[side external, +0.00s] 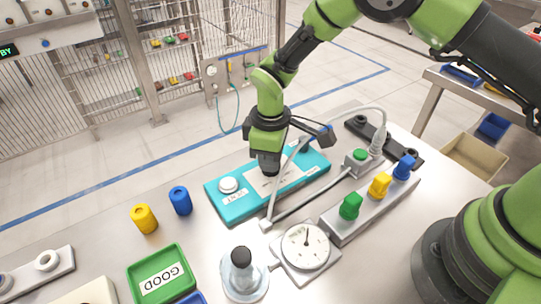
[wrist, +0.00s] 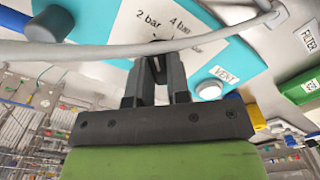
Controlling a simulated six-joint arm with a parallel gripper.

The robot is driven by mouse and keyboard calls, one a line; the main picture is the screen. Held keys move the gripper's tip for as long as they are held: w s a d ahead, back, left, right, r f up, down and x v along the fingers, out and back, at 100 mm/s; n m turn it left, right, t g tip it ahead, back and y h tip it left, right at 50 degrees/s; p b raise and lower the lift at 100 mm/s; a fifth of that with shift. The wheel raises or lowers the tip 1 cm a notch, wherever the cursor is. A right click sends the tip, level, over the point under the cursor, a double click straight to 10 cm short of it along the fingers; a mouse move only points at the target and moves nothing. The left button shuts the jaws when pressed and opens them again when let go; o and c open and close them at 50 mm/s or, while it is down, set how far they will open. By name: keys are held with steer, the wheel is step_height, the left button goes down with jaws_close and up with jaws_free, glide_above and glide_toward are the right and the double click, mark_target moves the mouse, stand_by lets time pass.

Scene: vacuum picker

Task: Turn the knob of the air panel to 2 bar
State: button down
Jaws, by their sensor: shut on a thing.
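The teal air panel (side external: 222,203) lies on the table, and in the wrist view (wrist: 240,62) its white plate (wrist: 200,42) reads "2 bar" and "4 bar". My gripper (side external: 269,170) points down over the middle of the panel. In the wrist view my gripper (wrist: 157,66) is shut on the small dark knob below the two labels. The fingers hide most of the knob, and I cannot tell which mark it points at.
A pale hose (side external: 272,190) arches close beside my gripper and crosses the wrist view (wrist: 110,52). A round gauge (side external: 305,247), a manifold with green, yellow and blue knobs (side external: 345,229), and a flask (side external: 244,281) stand nearby. Yellow (side external: 144,219) and blue (side external: 181,201) cylinders stand left, near a green tray (side external: 137,272).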

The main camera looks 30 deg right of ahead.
steer(key=shift+n, duration=0.3)
stand_by(0.4)
steer(key=c, duration=1.1)
jaws_free()
steer(key=shift+r, duration=0.1)
step_height(320, 180, up, 10)
steer(key=shift+f, duration=0.1)
